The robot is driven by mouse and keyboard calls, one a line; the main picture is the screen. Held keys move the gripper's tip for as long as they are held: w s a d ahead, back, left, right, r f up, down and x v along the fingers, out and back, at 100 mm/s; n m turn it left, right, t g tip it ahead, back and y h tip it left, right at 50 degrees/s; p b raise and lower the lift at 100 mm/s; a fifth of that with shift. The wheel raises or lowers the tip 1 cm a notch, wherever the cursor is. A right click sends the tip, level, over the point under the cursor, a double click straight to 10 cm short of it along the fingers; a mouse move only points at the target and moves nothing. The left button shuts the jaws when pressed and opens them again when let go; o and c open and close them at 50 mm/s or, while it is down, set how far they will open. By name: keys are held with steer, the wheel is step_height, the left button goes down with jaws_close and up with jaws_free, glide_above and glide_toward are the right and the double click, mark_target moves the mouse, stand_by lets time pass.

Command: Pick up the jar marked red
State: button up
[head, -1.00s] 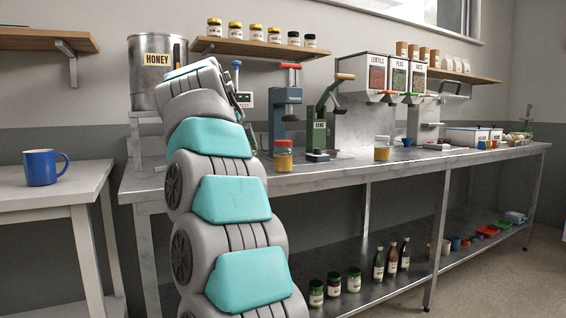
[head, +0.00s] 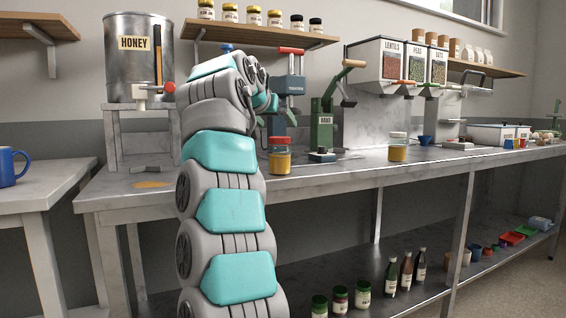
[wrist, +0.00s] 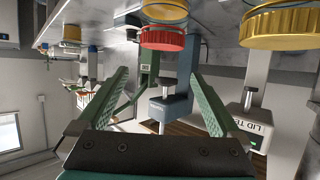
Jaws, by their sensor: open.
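The jar with the red lid (head: 280,160) stands on the steel bench just right of my arm in the head view, with amber contents. In the wrist view, which looks upside down, its red lid (wrist: 162,39) shows beyond my fingertips, roughly centred between them. My gripper (wrist: 157,74) is open and empty, its two green fingers spread apart. The lid is apart from the fingers.
A jar with a yellow lid (wrist: 275,24) stands close on the right in the wrist view; my arm hides it in the head view. Another amber jar (head: 398,150) stands farther right. A green press (head: 322,125) and a blue press (head: 288,95) stand behind the red-lidded jar.

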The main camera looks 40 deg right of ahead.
mark_target(276, 149)
step_height(276, 149, down, 7)
steer(key=b, duration=0.4)
steer(key=shift+a+f+b, duration=0.15)
steer(key=shift+b, duration=0.15)
steer(key=shift+w+d+p, duration=0.15)
steer(key=shift+d+p, duration=0.15)
steer(key=shift+d, duration=0.05)
steer(key=shift+p+x, duration=1.05)
steer(key=shift+x, duration=2.35)
jaws_close()
